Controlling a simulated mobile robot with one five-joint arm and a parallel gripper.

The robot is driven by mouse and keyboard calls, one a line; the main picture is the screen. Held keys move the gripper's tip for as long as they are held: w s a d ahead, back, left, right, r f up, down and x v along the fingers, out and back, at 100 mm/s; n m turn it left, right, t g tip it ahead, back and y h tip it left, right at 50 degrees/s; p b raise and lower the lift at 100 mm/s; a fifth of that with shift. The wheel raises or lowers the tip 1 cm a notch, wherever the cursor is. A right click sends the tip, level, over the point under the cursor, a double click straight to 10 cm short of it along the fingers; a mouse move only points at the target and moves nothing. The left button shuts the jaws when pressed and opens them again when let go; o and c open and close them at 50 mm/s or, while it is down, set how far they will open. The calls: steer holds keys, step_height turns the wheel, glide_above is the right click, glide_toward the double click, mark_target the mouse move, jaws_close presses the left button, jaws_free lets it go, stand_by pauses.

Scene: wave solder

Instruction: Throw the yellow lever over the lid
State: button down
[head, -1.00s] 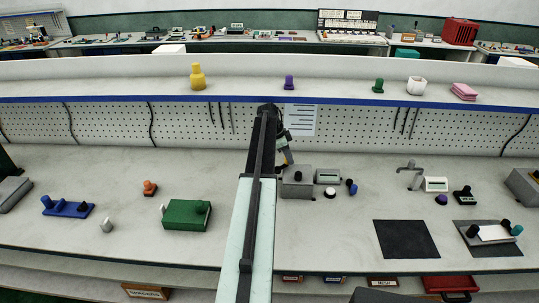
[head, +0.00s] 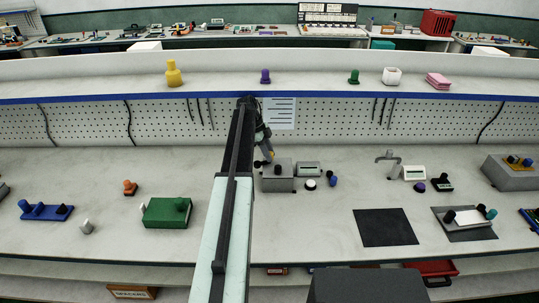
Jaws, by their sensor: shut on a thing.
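My arm reaches forward over the bench, and my gripper (head: 265,152) is at the back left corner of a grey box (head: 279,184). A small yellow piece, which looks like the yellow lever (head: 269,156), shows at the gripper's fingertips. The gripper is shut on it. My arm hides part of this spot, and the lever's lower end and tilt are hard to make out. A dark knob (head: 278,170) stands on the box. I cannot tell which part is the lid.
Right of the box are a small display box (head: 308,169), a white round piece (head: 310,184) and a blue knob (head: 333,181). A green box (head: 167,214) lies left of my arm. A black mat (head: 385,228) is at right. A grey box (head: 510,177) with yellow pieces stands far right.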

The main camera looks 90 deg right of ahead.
steer(key=shift+s+a, duration=0.2)
steer(key=shift+s, duration=0.05)
steer(key=c, duration=1.3)
jaws_free()
steer(key=shift+o, duration=0.8)
steer(key=shift+s+r, duration=0.1)
steer(key=shift+s, duration=0.1)
steer(key=shift+w, duration=0.15)
steer(key=shift+w+d+r+p, duration=0.1)
steer(key=shift+w+r+p, duration=0.15)
steer(key=shift+r+p, duration=0.3)
steer(key=p+v, duration=0.6)
steer(key=v, duration=0.1)
steer(key=shift+r, duration=0.1)
